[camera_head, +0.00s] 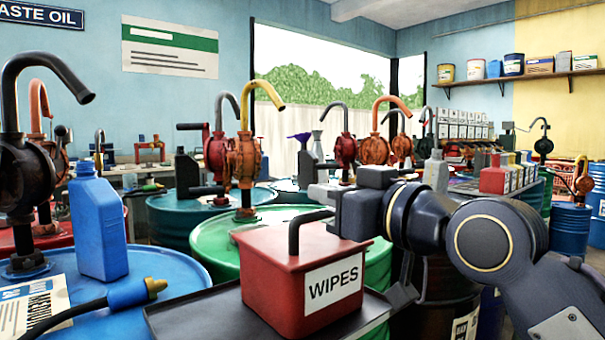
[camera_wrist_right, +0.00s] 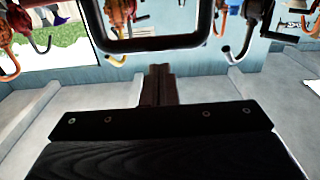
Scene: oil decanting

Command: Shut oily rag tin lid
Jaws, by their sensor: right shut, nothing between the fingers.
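The red tin (camera_head: 262,280) marked WIPES stands on a dark tray in the middle of the head view. Its red top (camera_head: 272,240) looks flat on the body; I cannot tell whether it is fully closed. A black bent handle (camera_head: 294,236) rises from the top. My right gripper (camera_head: 326,197) is shut and empty, just above and right of the handle; whether they touch is unclear. The shut fingers (camera_wrist_right: 160,85) also show in the right wrist view, with a black loop beyond them. My left gripper is out of view.
A blue drum (camera_head: 168,266) carries a blue jug (camera_head: 98,232) and a hose nozzle (camera_head: 128,295) at the left. Several upright pumps crowd the space behind the tin.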

